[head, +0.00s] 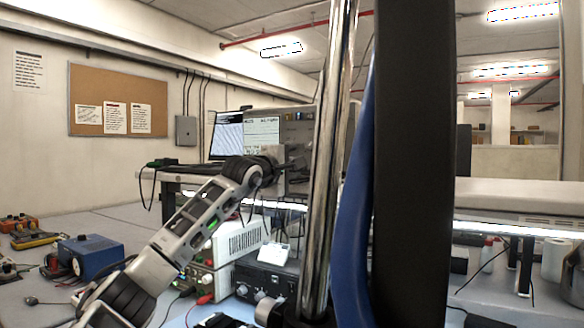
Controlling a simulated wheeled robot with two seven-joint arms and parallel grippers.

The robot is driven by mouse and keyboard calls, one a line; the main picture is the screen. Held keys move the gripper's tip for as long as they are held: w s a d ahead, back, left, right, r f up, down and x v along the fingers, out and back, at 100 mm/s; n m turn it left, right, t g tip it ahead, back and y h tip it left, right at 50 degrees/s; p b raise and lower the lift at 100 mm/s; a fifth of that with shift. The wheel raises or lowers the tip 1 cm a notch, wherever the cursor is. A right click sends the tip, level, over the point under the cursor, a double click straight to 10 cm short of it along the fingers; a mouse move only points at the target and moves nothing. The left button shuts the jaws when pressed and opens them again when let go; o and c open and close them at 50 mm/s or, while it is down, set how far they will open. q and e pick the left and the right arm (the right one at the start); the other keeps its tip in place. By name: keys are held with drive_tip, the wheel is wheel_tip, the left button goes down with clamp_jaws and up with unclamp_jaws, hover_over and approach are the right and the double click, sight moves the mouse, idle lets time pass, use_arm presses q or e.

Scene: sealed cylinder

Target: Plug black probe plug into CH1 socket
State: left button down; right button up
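My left arm rises from the lower left, and its dark end, with the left gripper (287,166), is in front of a grey instrument with a lit screen (262,132). The fingers are small and dark there, so I cannot tell whether they are open or hold anything. I cannot make out the black probe plug. The CH1 socket cannot be made out either; a chrome pole and a wide dark column cover the right part of the instrument. My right gripper cannot be identified in view.
A cream bench unit (236,240) and a black unit (266,281) stand below the arm's end. A red lead plug (205,299) lies before them. A blue box (90,256) and a yellow meter (34,239) are at the left. Bare bench shows at the back left.

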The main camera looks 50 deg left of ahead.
use_arm(q)
drive_tip(key=shift+w+a, duration=0.1)
drive_tip(key=shift+w, duration=0.2)
use_arm(e)
drive_tip(key=shift+r, duration=0.3)
